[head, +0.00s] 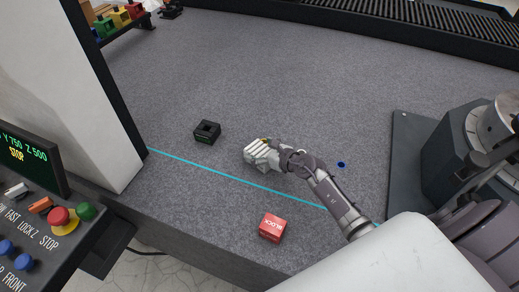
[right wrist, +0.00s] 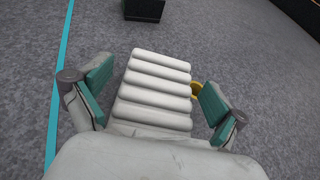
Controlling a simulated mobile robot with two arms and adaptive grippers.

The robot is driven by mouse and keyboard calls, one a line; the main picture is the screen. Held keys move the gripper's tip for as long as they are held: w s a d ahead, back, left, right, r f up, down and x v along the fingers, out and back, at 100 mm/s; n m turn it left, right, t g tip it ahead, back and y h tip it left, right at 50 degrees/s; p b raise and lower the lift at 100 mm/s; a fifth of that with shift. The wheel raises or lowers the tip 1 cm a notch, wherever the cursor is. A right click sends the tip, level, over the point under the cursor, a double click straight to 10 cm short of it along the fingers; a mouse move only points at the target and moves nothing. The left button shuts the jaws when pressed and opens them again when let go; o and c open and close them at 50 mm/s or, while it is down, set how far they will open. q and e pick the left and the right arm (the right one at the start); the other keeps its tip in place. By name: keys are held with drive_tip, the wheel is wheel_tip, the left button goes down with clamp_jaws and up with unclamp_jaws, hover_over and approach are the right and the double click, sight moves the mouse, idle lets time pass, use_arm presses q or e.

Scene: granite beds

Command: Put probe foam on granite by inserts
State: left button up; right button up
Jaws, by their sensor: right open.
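A black block with a square opening in its top, which looks like the probe foam (head: 207,132), rests on the grey granite (head: 250,60), beyond the cyan line. Part of it shows at the top of the right wrist view (right wrist: 144,10). A small blue ring (head: 341,164), perhaps an insert, is right of my right arm. My right gripper (head: 260,147) is open, low over the granite and right of the block, apart from it. In the right wrist view its teal-padded fingers (right wrist: 155,95) stand apart. A yellow round piece (right wrist: 195,89) shows partly behind one finger. My left gripper is not in view.
A red box (head: 273,227) lies near the front edge. A white column (head: 75,90) and a control panel (head: 40,215) stand left. Coloured blocks (head: 120,18) sit in a rack at the back left. A dark machine (head: 465,145) stands right. The middle granite is clear.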

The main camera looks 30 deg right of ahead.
drive_tip(key=shift+r, duration=0.3)
drive_tip(key=p+v, duration=0.1)
drive_tip(key=v, duration=1.1)
drive_tip(key=shift+f, duration=0.1)
